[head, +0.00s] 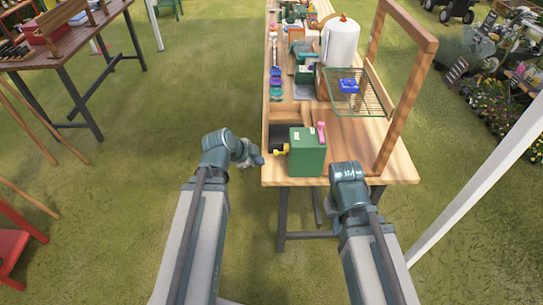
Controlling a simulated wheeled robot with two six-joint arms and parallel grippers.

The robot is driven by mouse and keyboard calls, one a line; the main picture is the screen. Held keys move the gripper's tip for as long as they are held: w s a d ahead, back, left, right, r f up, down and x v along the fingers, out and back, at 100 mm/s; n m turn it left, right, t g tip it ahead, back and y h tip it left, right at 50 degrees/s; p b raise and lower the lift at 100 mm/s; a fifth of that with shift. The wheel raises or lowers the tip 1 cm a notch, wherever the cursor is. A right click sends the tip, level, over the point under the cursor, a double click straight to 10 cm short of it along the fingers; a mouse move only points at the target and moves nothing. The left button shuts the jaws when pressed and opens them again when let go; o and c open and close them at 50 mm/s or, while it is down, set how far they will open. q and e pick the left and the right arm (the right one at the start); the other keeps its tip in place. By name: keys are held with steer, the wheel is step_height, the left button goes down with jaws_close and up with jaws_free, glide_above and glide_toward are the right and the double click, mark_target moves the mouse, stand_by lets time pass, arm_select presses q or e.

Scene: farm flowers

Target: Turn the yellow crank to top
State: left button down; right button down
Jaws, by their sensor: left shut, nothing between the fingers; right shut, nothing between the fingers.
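A green box (306,158) stands near the front edge of the wooden table. A yellow crank (281,150) sticks out from its left side, pointing left. A pink crank or handle (321,132) shows at the box's top right. My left gripper (258,160) is shut and empty, just left of the yellow crank by the table's left edge; a small gap seems to show between them. My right arm ends in front of the table, right of the box. Its fingers are hidden behind its own wrist.
The wooden table (400,168) has bare room right of the box. A wooden frame (405,85) and a wire rack (357,100) with a blue item (347,86) stand behind. Coloured items and a white canister (339,45) fill the table farther back.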

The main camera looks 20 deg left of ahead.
mark_target(283, 151)
arm_select(q)
steer(key=b+x, duration=0.8)
steer(key=x, duration=0.2)
steer(key=shift+a+f, duration=0.1)
steer(key=shift+f, duration=0.15)
steer(key=w, duration=0.3)
steer(key=shift+w+a+r, duration=0.3)
steer(key=shift+a+r, duration=0.1)
steer(key=shift+w, duration=0.15)
